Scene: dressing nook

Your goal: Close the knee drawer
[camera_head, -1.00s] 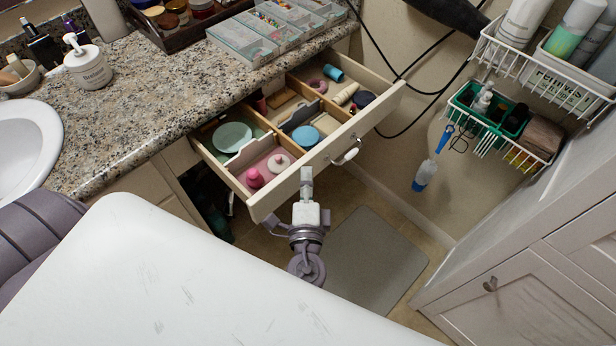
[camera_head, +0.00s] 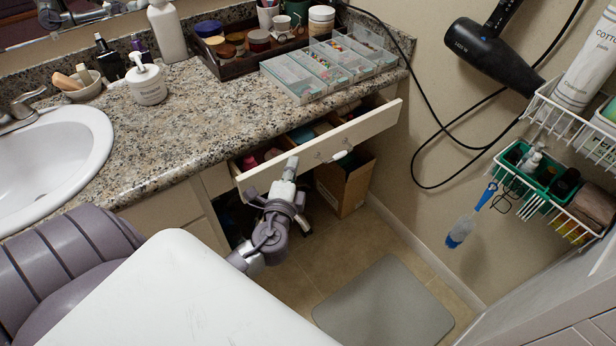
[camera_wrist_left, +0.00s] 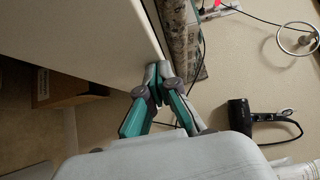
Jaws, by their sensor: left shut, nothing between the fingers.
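The knee drawer (camera_head: 368,125) is under the granite counter and stands partly open, with a narrow strip of its contents showing behind the front. Its white front panel also fills the upper left of the left wrist view (camera_wrist_left: 85,35). A small pale handle (camera_head: 340,155) is on the front. My left gripper (camera_head: 291,166) is shut and empty, its fingertips at the drawer front, left of the handle. In the left wrist view the closed fingertips (camera_wrist_left: 158,72) are at the panel's edge; exact contact is hard to tell. My right gripper is not in view.
A cardboard box (camera_head: 343,187) stands on the floor under the drawer. A grey mat (camera_head: 385,305) lies on the clear floor. Clear organizers (camera_head: 325,68) sit on the counter (camera_head: 200,125). Wire baskets (camera_head: 545,195) and a hair dryer (camera_head: 490,55) hang at the right.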

